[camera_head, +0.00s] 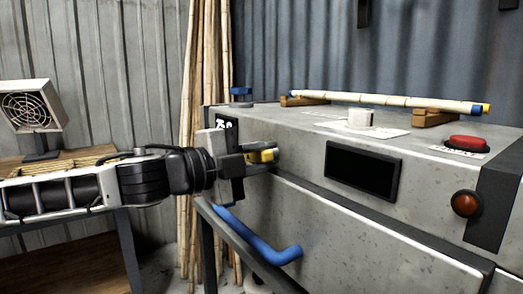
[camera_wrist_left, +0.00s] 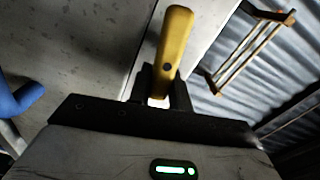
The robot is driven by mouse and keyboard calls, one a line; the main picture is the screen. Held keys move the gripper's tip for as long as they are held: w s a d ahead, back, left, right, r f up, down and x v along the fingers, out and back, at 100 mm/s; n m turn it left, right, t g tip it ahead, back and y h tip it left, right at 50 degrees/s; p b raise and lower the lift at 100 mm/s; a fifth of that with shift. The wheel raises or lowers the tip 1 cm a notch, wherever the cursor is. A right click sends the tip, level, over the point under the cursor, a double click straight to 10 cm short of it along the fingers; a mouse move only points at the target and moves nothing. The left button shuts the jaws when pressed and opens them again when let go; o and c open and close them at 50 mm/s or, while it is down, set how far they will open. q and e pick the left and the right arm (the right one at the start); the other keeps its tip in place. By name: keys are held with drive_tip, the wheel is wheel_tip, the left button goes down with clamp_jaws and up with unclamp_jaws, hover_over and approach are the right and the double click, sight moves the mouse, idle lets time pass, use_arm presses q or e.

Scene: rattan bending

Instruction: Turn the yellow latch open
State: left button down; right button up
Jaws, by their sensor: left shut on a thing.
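The yellow latch (camera_head: 262,156) is on the left end of the front of a grey metal machine (camera_head: 300,140). My left gripper (camera_head: 250,158) reaches it from the left and is shut on it. In the left wrist view the latch (camera_wrist_left: 176,45) is a long yellow lever with a dark pivot dot, its lower end between the dark fingers of my left gripper (camera_wrist_left: 160,95). The fingers partly hide the latch in the head view. My right gripper is not in view.
A blue curved handle (camera_head: 262,240) sticks out below the latch. A rattan pole (camera_head: 385,101) rests on wooden blocks on the machine top, near a red button (camera_head: 467,142). A fan (camera_head: 32,108) stands on a table at left. Upright poles (camera_head: 200,60) lean behind my left arm.

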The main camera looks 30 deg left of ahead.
use_arm(q)
drive_tip(key=shift+f+m, duration=0.25)
drive_tip(key=shift+m, duration=0.85)
drive_tip(key=c, duration=1.3)
unclamp_jaws()
drive_tip(key=shift+f, duration=0.1)
drive_tip(key=shift+f, duration=0.1)
